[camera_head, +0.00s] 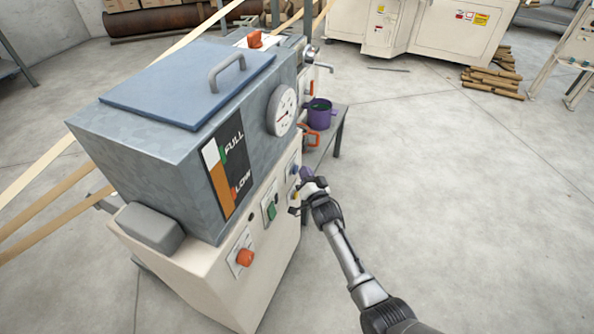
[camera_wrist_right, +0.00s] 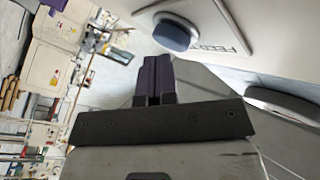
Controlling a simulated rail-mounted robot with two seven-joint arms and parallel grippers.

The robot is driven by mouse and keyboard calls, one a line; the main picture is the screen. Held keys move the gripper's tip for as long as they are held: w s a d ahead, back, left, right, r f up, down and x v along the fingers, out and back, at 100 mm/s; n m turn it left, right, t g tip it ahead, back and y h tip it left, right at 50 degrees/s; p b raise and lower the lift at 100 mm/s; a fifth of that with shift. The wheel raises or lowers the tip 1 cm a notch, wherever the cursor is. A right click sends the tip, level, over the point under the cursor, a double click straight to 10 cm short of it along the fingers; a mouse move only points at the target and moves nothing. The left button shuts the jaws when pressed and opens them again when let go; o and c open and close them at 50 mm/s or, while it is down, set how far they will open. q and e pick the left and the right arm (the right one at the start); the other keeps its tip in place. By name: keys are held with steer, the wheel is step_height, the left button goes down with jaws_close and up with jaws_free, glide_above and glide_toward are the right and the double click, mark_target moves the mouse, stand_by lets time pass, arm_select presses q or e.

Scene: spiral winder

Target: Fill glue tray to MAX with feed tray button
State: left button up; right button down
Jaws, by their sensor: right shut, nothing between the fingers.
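In the wrist view a round blue button (camera_wrist_right: 176,33) sits on a pale panel marked FEED. In the head view it is a small blue spot (camera_head: 294,170) on the machine's front face. My right gripper (camera_head: 305,173) is close to that face, beside the button. Its purple fingers (camera_wrist_right: 155,78) are shut together and empty, and in the wrist view they appear apart from the button. The tank's level strip (camera_head: 219,182) is marked FULL and LOW, white at its top and orange below. I cannot make out the glue tray or a MAX mark. My left gripper is out of view.
The machine also has a green button (camera_head: 271,212), a red-orange knob (camera_head: 245,258), a dial gauge (camera_head: 282,108) and a blue lid (camera_head: 175,85). A purple pot (camera_head: 320,117) stands on a side table behind.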

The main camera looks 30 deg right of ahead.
steer(key=shift+w+a, duration=0.15)
steer(key=shift+w, duration=0.05)
steer(key=shift+w+a, duration=0.1)
stand_by(0.8)
stand_by(0.6)
stand_by(0.7)
stand_by(0.8)
stand_by(0.4)
steer(key=shift+s+d+p, duration=0.5)
steer(key=shift+s+p, duration=0.05)
steer(key=shift+s, duration=0.15)
